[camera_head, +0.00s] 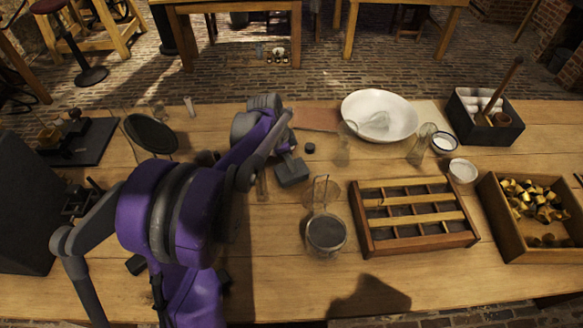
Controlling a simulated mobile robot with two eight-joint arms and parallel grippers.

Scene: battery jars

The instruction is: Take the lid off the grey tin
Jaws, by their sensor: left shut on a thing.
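A small dark grey block-like thing, which looks like the grey tin (291,173), is just right of my left arm near the middle of the table. My left gripper (286,148) is over its upper end and shut on what looks like its lid. The fingertips are small and partly hidden by my purple arm. I cannot tell whether the lid is seated or raised. My right gripper is not in view.
A glass jar (326,236) stands in front, beside a divided wooden tray (366,233). A small black round piece (309,148) lies close by. A white bowl (358,101) is behind. A wooden box (512,245) of brass pieces is at right. The front table strip is clear.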

